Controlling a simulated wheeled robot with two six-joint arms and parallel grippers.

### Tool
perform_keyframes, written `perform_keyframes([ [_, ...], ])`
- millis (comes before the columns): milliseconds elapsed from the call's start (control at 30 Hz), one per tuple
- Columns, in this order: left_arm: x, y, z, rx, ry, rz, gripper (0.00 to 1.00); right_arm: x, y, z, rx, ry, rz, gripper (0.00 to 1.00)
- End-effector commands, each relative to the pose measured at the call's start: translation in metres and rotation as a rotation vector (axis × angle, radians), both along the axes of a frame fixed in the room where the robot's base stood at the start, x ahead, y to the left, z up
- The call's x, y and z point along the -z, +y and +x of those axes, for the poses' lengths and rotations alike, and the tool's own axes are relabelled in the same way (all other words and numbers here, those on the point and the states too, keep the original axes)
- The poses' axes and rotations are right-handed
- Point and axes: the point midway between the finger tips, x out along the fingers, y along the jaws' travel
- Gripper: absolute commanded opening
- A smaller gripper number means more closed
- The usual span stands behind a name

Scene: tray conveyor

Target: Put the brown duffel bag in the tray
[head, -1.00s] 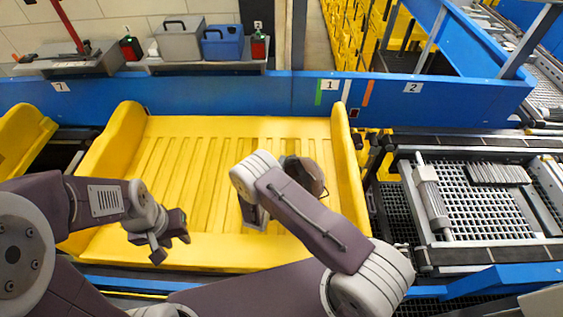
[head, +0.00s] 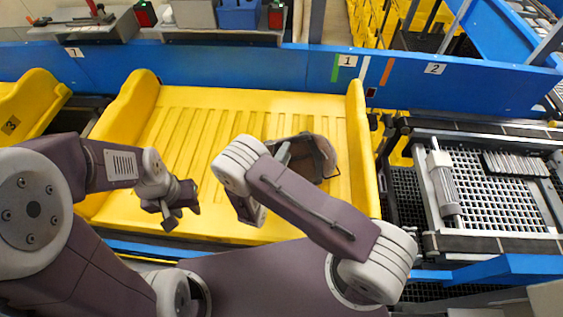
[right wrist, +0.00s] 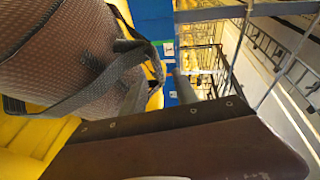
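The brown duffel bag (head: 325,158) shows at the right side of the large yellow tray (head: 235,102), partly hidden behind my right arm. I cannot tell whether it rests on the tray floor or is held above it. In the right wrist view the bag (right wrist: 85,60) fills the upper left, with a textured brown side and dark straps. My right gripper is mostly hidden by the forearm in the head view; its fingers are not clear, so its grip cannot be told. My left gripper (head: 178,212) is open and empty over the tray's near left part.
A blue wall (head: 230,70) runs behind the tray. A grey roller and mesh conveyor (head: 490,190) lies to the right. Part of another yellow tray (head: 25,105) is at the left. Grey and blue boxes (head: 240,15) stand on a shelf at the back.

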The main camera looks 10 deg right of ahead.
Motion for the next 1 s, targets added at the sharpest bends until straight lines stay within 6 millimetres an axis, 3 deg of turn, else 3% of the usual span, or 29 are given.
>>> perform_keyframes([
  [300, 0.01, 0.0, 0.0, 0.0, 0.0, 0.0, 0.32, -0.005, 0.019, -0.03, -0.001, -0.001, 0.0, 0.35],
  [1000, 0.01, 0.0, 0.0, 0.0, 0.0, 0.0, 0.32, -0.006, 0.02, -0.032, 0.001, 0.0, 0.0, 0.35],
])
